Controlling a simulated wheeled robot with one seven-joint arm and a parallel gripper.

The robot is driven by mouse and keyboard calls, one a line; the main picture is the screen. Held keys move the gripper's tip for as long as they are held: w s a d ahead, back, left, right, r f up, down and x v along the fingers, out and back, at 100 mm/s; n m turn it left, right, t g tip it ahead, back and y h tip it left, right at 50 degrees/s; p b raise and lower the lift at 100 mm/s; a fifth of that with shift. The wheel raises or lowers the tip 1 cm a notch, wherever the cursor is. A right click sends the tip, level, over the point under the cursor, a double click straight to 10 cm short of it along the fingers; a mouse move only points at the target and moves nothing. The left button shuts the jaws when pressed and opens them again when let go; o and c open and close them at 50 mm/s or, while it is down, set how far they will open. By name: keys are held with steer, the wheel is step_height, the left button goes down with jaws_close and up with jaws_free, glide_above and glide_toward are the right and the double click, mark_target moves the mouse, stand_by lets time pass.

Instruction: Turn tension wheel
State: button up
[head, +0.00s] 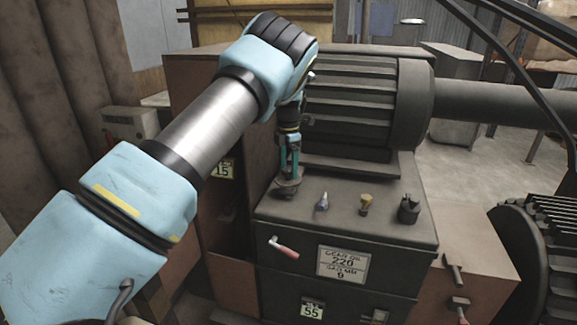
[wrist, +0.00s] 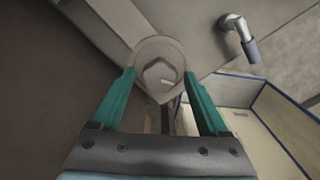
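A small round wheel (wrist: 158,65) with a pale centre shows between my fingertips in the wrist view. In the head view a round brownish part (head: 288,189), seemingly this wheel, sits at the left rear of the dark cabinet top, partly hidden by my fingers. My gripper (head: 289,172) points down over it. Its two teal fingers (wrist: 158,78) are wide apart, with their tips at opposite sides of the wheel. I cannot tell whether they touch it.
Several small knobs, including a purple-grey one (head: 322,202), a brass one (head: 365,204) and a black one (head: 408,209), stand right of my gripper. A red-handled crank (head: 284,248) is on the cabinet front. A ribbed motor (head: 365,100) stands close behind.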

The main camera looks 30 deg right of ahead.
jaws_close()
stand_by(0.4)
